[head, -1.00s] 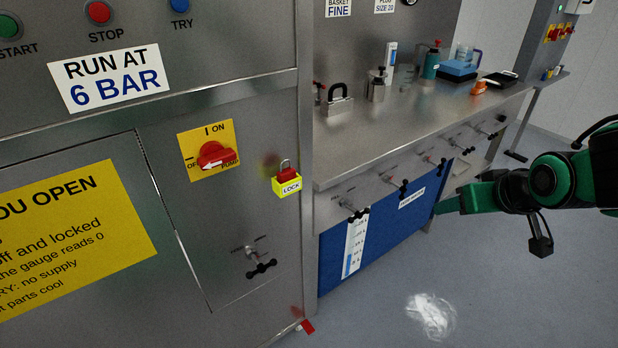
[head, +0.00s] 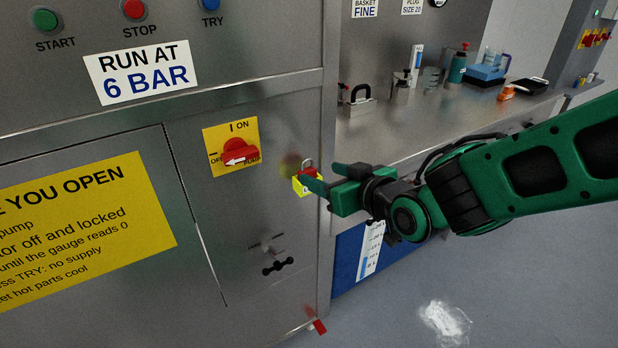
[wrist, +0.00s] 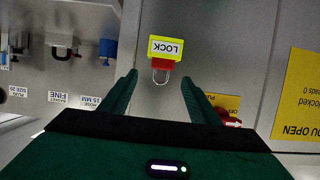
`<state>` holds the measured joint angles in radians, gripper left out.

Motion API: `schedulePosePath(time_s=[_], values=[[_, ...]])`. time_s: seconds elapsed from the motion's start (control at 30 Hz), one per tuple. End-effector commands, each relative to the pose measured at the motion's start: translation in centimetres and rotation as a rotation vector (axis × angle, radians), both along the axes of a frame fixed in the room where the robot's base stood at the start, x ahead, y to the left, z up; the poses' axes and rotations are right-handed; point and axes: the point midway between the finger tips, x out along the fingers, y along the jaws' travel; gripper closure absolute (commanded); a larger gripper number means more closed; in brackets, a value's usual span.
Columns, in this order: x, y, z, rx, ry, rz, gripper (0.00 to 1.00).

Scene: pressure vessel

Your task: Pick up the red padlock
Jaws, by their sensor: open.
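The red padlock (head: 309,171) sits in a small yellow holder labelled LOCK (wrist: 166,45) on the steel cabinet front, right of the red pump switch (head: 240,152). In the head view my gripper (head: 322,180) comes in from the right, its fingers partly hiding the padlock and holder. In the wrist view the padlock (wrist: 162,67) appears upside down, its red body at the holder's edge and its metal shackle pointing down. My gripper (wrist: 160,88) is open, with one finger to each side of the shackle line. Nothing is between the fingertips; the padlock lies just beyond them.
A steel bench (head: 400,130) to the right carries a black-handled weight (head: 358,100), bottles and a blue box. A red tag (head: 319,327) hangs low at the cabinet's edge.

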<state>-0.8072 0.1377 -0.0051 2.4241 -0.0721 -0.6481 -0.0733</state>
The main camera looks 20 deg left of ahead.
Motion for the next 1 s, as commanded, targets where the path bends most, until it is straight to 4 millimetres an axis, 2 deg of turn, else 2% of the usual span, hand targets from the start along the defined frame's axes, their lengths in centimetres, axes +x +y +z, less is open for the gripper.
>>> schedulePosePath(time_s=[0.23,0.53,0.9,1.0], values=[[0.8,1.0,-0.6,-0.001,0.001,0.000,0.44],[2.8,3.8,-2.0,0.000,0.000,-0.001,0.44],[3.4,4.3,-2.3,0.000,0.000,-0.002,0.44],[3.3,4.3,-2.3,0.000,0.000,-0.002,0.68]])
